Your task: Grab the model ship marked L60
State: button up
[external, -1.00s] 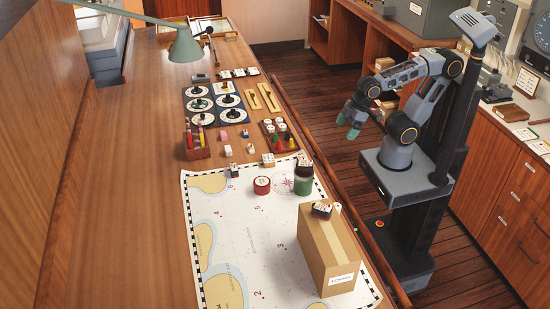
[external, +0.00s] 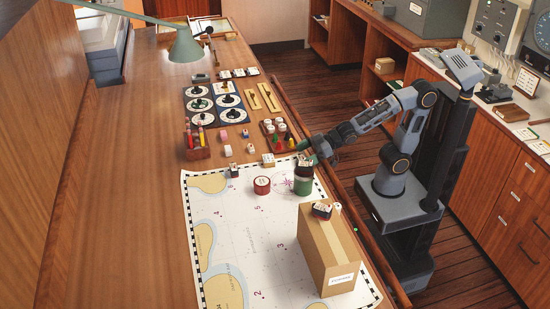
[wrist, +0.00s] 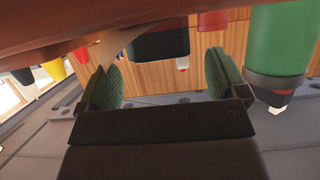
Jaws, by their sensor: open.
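My gripper (external: 314,149) reaches over the right edge of the chart table, close to the green can (external: 303,185). In the wrist view my gripper (wrist: 162,82) is open, with green pads and nothing between them. A dark block (wrist: 158,42) shows beyond the pads in the wrist view.
The cardboard box (external: 326,248) stands tall at the chart's near right. A red can (external: 262,185) stands left of the green one. Bottles and a rack (external: 277,135) are just beyond my gripper. The chart's middle (external: 250,235) is clear.

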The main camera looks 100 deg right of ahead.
jog(key=shift+b+x, duration=0.4)
jog(key=shift+x, duration=1.5)
jog(key=c, duration=1)
